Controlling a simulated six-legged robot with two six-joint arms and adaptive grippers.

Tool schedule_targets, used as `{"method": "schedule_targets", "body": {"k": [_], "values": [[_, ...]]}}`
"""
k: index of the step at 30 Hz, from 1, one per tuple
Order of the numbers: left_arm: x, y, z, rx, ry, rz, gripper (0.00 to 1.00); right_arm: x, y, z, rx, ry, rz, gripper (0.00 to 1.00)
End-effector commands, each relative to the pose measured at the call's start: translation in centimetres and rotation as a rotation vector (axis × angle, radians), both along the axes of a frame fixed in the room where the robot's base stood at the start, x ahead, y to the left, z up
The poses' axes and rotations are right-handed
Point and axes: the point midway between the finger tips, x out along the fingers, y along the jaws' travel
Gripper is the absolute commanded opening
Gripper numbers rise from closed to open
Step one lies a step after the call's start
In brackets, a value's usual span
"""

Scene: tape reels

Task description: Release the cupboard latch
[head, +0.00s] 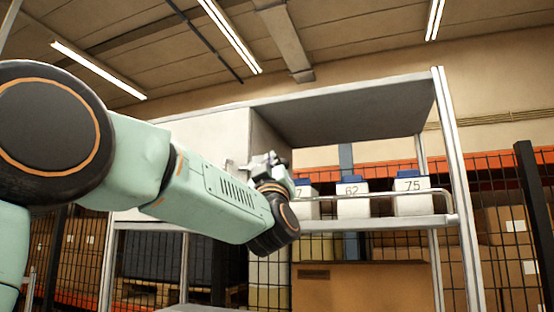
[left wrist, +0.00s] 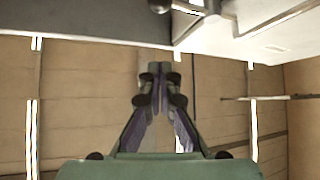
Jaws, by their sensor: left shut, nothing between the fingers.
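The white cupboard (head: 205,132) is on the left part of a metal shelf unit, partly hidden behind my left arm. My left gripper (head: 268,162) is at the cupboard's right edge in the head view, small and partly hidden by its own wrist. In the left wrist view the fingers (left wrist: 156,78) are together with nothing between them. A pale surface (left wrist: 265,28) and a dark knob-like part (left wrist: 160,5) show beyond the fingertips, apart from them. I cannot tell whether the knob-like part is the latch. My right gripper is in neither view.
White boxes, such as one marked 62 (head: 352,200) and one marked 75 (head: 411,198), stand on the shelf behind a thin rail. A metal post (head: 458,190) bounds the unit at the right. The open bay above the boxes is empty.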

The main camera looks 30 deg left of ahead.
Motion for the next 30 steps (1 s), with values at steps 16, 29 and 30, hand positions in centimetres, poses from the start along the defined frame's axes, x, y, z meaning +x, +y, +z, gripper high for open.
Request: {"method": "schedule_targets", "body": {"k": [16,29,30], "values": [[5.0,3.4,6.0,0.000,0.001,0.001,0.00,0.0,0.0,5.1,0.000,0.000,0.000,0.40],[7.8,3.2,3.7,0.001,0.003,0.000,0.00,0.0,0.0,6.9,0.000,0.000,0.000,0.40],[7.9,3.2,3.5,0.001,0.003,0.000,0.00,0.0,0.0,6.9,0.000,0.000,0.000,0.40]]}}
